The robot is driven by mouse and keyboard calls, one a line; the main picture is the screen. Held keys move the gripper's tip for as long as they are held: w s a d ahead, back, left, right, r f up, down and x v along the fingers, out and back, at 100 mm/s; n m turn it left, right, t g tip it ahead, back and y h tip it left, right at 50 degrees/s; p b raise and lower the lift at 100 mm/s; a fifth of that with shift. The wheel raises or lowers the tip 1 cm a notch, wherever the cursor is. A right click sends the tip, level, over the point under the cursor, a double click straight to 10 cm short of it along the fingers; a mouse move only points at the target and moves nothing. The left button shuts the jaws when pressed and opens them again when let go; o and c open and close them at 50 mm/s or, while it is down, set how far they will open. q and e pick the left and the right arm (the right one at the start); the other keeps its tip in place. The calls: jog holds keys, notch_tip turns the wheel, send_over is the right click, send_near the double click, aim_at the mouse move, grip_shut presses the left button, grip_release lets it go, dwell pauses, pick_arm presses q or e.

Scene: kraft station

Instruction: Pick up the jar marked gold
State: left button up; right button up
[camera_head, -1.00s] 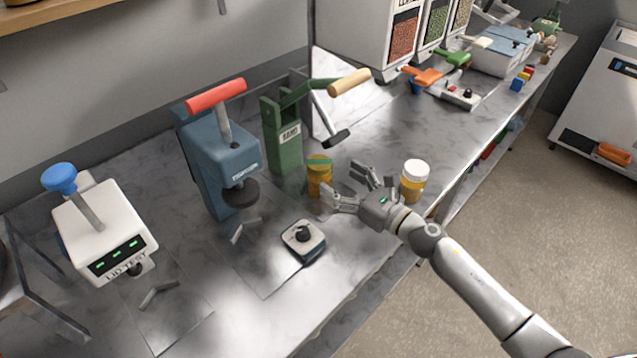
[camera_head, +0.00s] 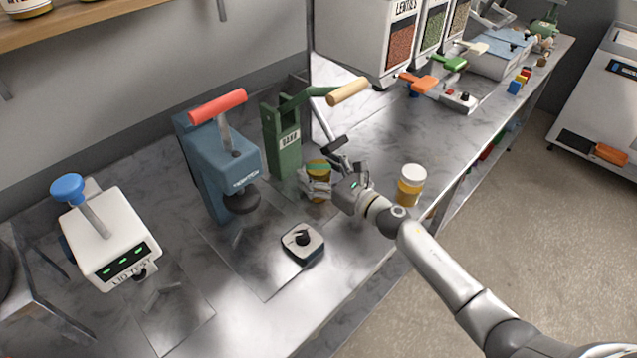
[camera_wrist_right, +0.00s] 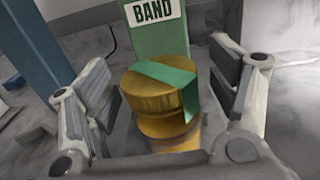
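A jar with a gold lid, amber body and green band (camera_head: 318,168) stands upright on the bench in front of the green press; it fills the middle of the right wrist view (camera_wrist_right: 152,92). No gold lettering is legible on it. My right gripper (camera_head: 328,172) reaches in from the right, partly hiding the jar. In the right wrist view its fingers (camera_wrist_right: 165,85) stand open on either side of the jar, with gaps visible at both sides. My left gripper is not in view.
The green press marked BAND (camera_head: 283,142) stands close behind the jar. A blue press (camera_head: 222,165) is to the left, and a small scale-like device (camera_head: 302,243) in front. A white-lidded amber jar (camera_head: 411,186) stands right of my gripper, near the bench edge.

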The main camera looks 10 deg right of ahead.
jog(key=c, duration=1.2)
jog(key=shift+c, duration=0.7)
jog(key=shift+r, duration=0.2)
